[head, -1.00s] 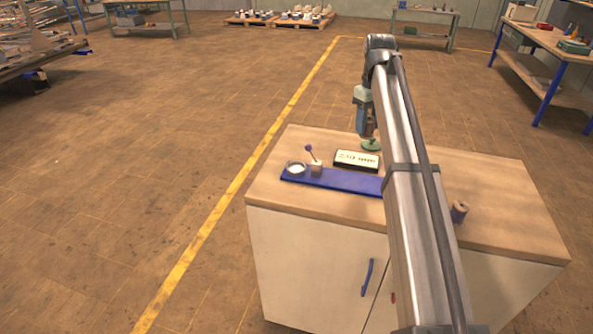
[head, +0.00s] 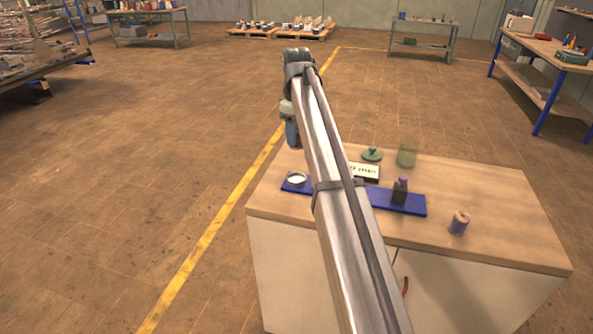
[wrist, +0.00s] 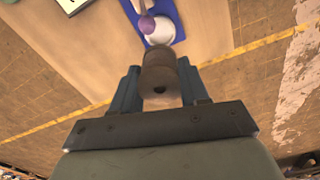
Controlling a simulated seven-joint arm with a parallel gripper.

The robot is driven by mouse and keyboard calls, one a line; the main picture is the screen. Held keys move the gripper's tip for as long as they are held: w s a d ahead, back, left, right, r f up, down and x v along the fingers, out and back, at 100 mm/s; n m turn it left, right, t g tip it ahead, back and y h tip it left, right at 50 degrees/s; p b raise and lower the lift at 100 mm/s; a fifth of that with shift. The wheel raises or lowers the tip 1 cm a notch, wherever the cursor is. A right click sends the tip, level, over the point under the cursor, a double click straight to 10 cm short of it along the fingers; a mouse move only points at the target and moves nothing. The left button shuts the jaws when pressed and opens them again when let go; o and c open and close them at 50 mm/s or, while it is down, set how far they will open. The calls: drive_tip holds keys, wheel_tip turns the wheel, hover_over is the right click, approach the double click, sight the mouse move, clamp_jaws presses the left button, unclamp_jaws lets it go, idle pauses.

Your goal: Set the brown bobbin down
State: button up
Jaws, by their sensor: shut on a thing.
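In the wrist view the brown bobbin (wrist: 159,78) is between the two blue fingers of my gripper (wrist: 160,88), which is shut on it. Beyond it in that view are a blue strip (wrist: 180,33) with a round white dish (wrist: 160,30) and a purple ball (wrist: 146,25). In the head view my gripper (head: 293,135) hangs at the cabinet top's far left corner, above the surface. The held bobbin cannot be made out there. The blue strip (head: 418,206) also shows, partly hidden by my arm, with the white dish (head: 296,179) on its left end.
The wooden cabinet top (head: 500,190) also holds a sign (head: 365,172), a green lid-like piece (head: 372,154), a glass jar (head: 407,153), a dark block with a purple top (head: 400,190) and a spool with purple thread (head: 459,222). The right part is mostly clear.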

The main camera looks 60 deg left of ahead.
wheel_tip(320, 180, down, 13)
drive_tip(key=shift+r, duration=0.2)
idle(0.4)
drive_tip(key=shift+f, duration=0.1)
drive_tip(key=o, duration=1.1)
drive_tip(key=shift+o, duration=0.2)
wheel_tip(320, 180, up, 12)
drive_tip(key=shift+r, duration=0.15)
